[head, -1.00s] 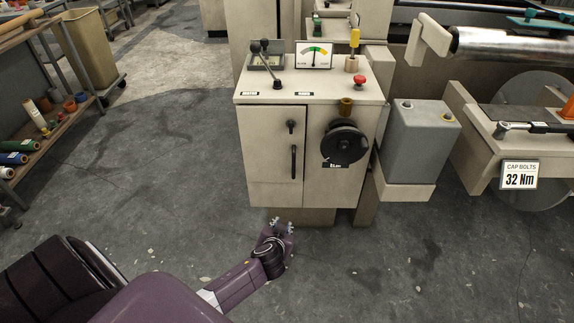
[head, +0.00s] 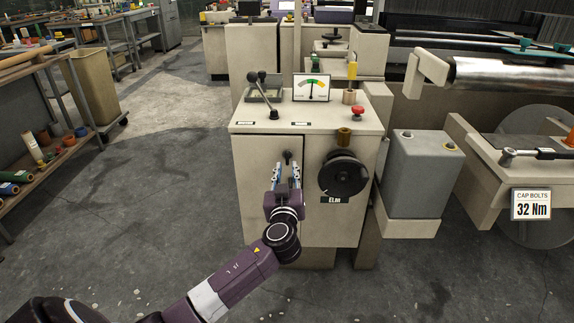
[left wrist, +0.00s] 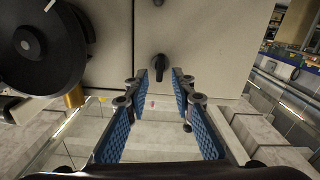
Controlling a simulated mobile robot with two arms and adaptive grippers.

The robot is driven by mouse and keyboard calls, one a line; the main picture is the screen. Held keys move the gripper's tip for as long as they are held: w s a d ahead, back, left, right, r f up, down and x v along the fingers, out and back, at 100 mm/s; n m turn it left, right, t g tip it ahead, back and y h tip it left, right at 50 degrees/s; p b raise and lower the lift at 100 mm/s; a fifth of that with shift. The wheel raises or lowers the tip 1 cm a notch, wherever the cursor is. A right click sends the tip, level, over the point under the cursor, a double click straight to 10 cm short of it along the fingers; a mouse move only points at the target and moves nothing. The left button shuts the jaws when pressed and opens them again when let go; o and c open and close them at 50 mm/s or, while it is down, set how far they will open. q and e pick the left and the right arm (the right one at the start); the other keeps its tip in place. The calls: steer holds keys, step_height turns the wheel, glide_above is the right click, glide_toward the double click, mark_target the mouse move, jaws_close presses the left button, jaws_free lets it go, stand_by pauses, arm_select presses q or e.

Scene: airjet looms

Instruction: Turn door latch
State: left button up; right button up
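The door latch (head: 287,156) is a small dark knob with a short lever on the beige cabinet door (head: 255,185). It also shows in the left wrist view (left wrist: 160,66), which is turned upside down. My left gripper (head: 286,168) is in front of the door, just below the latch in the head view. It is open, with its blue-padded fingers apart. In the left wrist view the latch shows between and beyond the fingertips (left wrist: 160,84); I see no contact. The longer door handle is hidden behind the gripper in the head view. My right gripper is not in view.
A black handwheel (head: 343,174) sits right of the door. A black lever (head: 262,92), a gauge (head: 311,87) and a red button (head: 358,112) are on the cabinet top. A grey box (head: 420,175) stands to the right. The floor on the left is open.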

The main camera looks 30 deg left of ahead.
mark_target(288, 160)
arm_select(q)
steer(key=x, duration=0.3)
steer(key=shift+w+a+r, duration=0.1)
steer(key=shift+w, duration=0.2)
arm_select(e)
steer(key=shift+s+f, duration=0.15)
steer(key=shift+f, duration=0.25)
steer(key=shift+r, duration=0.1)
arm_select(q)
steer(key=shift+b, duration=0.3)
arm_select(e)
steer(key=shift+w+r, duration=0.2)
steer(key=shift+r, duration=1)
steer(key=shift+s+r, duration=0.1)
